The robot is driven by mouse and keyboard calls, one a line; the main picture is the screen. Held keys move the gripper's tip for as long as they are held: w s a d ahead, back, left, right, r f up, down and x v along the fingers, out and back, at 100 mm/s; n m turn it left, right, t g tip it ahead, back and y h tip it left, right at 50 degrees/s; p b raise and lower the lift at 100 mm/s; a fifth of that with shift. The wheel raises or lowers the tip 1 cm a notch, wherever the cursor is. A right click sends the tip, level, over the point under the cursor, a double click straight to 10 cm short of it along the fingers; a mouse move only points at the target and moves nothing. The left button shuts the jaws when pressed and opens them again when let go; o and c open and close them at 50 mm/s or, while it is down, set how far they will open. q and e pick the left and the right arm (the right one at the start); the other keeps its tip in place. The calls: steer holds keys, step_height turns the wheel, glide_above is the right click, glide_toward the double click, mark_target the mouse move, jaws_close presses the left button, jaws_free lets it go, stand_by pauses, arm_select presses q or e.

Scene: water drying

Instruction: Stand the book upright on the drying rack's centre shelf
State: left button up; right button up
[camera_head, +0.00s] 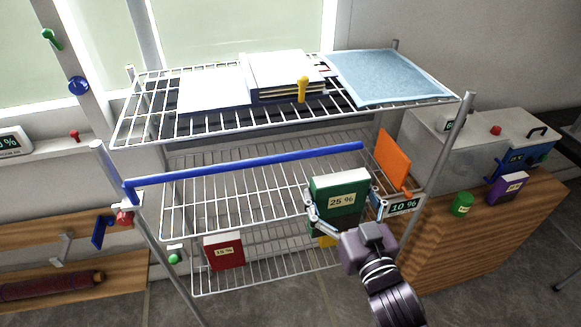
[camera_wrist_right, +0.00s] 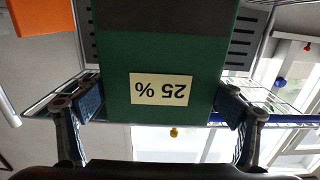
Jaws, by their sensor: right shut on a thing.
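The green book (camera_head: 325,188), labelled 25 %, is held by my right gripper (camera_head: 342,196), with one finger at each side edge. It looks roughly upright, cover towards me and pale page edges on top. In the right wrist view, the green book (camera_wrist_right: 118,72) fills the middle between the fingers of the right gripper (camera_wrist_right: 155,103); its label appears upside down. The drying rack's centre shelf (camera_head: 235,195) is a wire grid, and the book is at its front right. I cannot tell whether the book touches the wires. My left gripper is out of view.
A blue bar (camera_head: 245,166) runs across the rack above the centre shelf. An orange panel (camera_head: 392,160) and a 10 % display (camera_head: 404,206) are right of the book. A red book (camera_head: 224,252) stands lower left. The top shelf (camera_head: 215,121) holds papers. The centre shelf's left is clear.

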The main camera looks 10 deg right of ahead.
steer(key=shift+w+r, duration=0.2)
steer(key=shift+r, duration=0.2)
steer(key=w+f+p, duration=0.1)
steer(key=w+f, duration=0.1)
steer(key=w, duration=0.7)
steer(key=w+f+p, duration=0.1)
steer(key=w+p, duration=0.1)
steer(key=w, duration=0.6)
steer(key=shift+w+a+f, duration=0.3)
steer(key=shift+w+f, duration=0.05)
steer(key=shift+w, duration=0.05)
steer(key=shift+f, duration=0.2)
steer(key=o, duration=1.4)
steer(key=shift+c, duration=0.2)
steer(key=shift+s+r, duration=0.1)
steer(key=shift+r, duration=0.1)
